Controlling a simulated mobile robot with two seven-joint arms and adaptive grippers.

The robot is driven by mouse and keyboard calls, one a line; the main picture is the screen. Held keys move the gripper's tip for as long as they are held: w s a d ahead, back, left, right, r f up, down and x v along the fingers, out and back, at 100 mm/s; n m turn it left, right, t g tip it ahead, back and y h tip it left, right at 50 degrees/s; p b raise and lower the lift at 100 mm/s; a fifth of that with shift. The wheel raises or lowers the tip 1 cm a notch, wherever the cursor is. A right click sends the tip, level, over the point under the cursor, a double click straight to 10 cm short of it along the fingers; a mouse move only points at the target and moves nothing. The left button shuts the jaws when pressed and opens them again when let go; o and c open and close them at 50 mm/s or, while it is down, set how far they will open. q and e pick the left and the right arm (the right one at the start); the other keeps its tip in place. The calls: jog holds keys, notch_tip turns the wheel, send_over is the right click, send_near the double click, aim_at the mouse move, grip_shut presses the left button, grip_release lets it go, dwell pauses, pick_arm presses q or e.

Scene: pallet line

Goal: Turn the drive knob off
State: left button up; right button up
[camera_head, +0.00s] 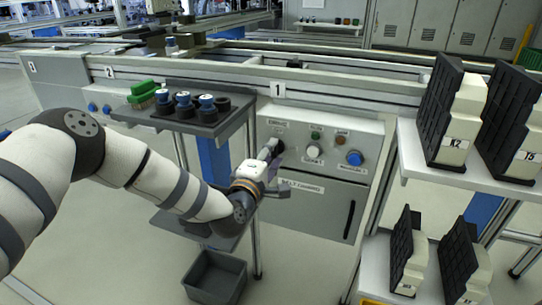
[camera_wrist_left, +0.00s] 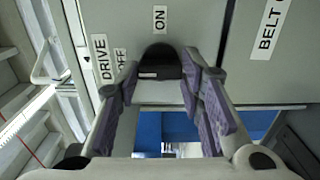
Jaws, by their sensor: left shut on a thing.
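The black drive knob (camera_wrist_left: 160,62) is on a grey control panel (camera_wrist_left: 190,25), between the two fingers of my left gripper (camera_wrist_left: 160,85) in the left wrist view. The gripper is shut on it. A small pale mark shows on the knob. An "ON" label, an "OFF" label and a "DRIVE" label are around it; the "OFF" label is partly hidden by a finger. In the head view, my left gripper (camera_head: 270,158) reaches the left part of the control panel (camera_head: 335,128) and largely covers the knob. My right gripper is not in view.
The panel also has a white knob (camera_head: 313,148), a blue button (camera_head: 354,158) and small green and amber lights. A dark shelf (camera_head: 178,122) with several cups stands left of it, above a grey bin (camera_head: 215,277). White shelves (camera_head: 406,140) with black-faced units stand at right.

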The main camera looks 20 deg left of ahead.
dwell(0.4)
pick_arm(q)
jog(key=o, duration=1.2)
jog(key=shift+c, duration=0.2)
jog(key=s, duration=1.2)
jog(key=shift+a, duration=0.2)
